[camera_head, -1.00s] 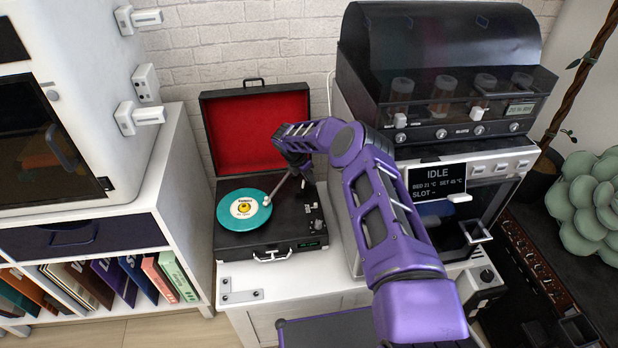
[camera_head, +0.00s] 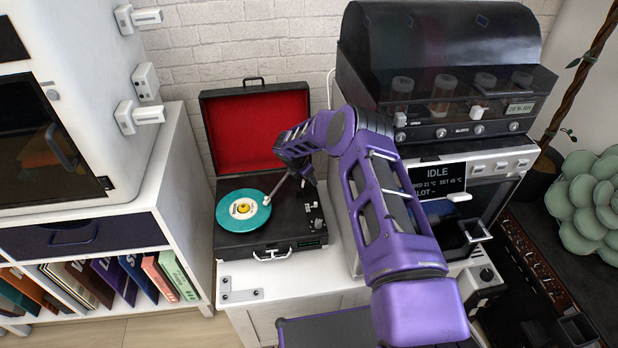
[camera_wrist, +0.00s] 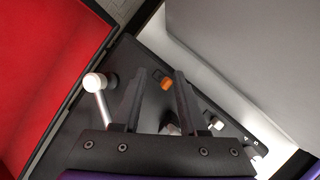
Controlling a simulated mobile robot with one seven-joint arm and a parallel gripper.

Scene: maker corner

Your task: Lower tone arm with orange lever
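The black record player (camera_head: 285,235) stands open with a teal record (camera_head: 228,217) on its platter. The metallic tone arm (camera_head: 279,187) reaches over the record's right edge; whether its tip touches the record I cannot tell. In the wrist view the tone arm (camera_wrist: 104,108) runs beside a white ball end, left of my fingers. The small orange lever (camera_wrist: 166,83) shows between my fingertips, nearer the right one. My gripper (camera_wrist: 159,74) is open, its two dark fingers apart above the deck. In the head view my gripper (camera_head: 304,172) is over the deck's back right, partly hidden.
The red-lined lid (camera_head: 255,130) stands open behind the deck. A machine with an IDLE screen (camera_head: 437,178) stands close on the right. A white shelf unit (camera_head: 180,175) with records is on the left. White knobs (camera_wrist: 217,123) lie right of my fingers.

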